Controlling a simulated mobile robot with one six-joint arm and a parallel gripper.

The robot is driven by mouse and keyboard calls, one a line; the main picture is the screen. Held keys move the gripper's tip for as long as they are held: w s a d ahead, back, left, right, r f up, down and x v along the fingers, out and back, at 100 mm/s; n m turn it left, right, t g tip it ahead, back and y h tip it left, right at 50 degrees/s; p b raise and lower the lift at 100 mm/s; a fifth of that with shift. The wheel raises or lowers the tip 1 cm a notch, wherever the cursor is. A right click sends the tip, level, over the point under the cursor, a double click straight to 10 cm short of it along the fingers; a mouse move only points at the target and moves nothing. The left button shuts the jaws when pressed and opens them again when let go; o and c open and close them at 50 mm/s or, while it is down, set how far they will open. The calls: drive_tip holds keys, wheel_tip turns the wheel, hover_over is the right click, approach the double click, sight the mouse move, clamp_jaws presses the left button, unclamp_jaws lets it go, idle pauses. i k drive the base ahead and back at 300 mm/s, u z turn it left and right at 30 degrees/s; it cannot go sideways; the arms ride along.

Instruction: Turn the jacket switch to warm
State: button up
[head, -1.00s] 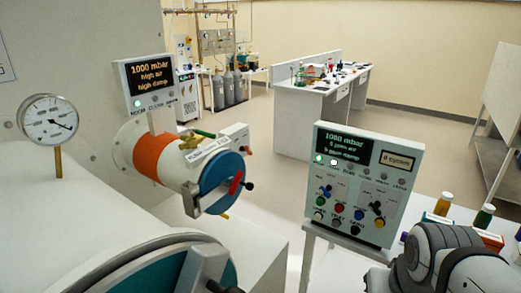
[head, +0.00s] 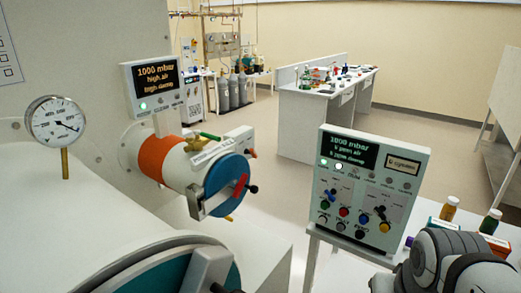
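A grey control panel (head: 404,206) stands right of centre, tilted back, with a dark display reading 1000 mbar. My gripper is out of view; only part of my arm shows at the bottom right, below and right of the panel.
A small antechamber with a blue door (head: 222,182) and a display box (head: 153,84) stands left of the panel. A pressure gauge (head: 54,121) is at far left. Bottles (head: 449,207) and boxes stand behind my arm. A lab bench (head: 301,130) is farther back; open floor lies between.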

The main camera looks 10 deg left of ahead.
sight(253, 153)
drive_tip(key=z, duration=0.1)
drive_tip(key=k, duration=0.55)
drive_tip(key=u, duration=2.5)
drive_tip(key=k, duration=1.15)
drive_tip(key=z, duration=1.4)
drive_tip(key=i, duration=1.1)
drive_tip(key=u, duration=0.05)
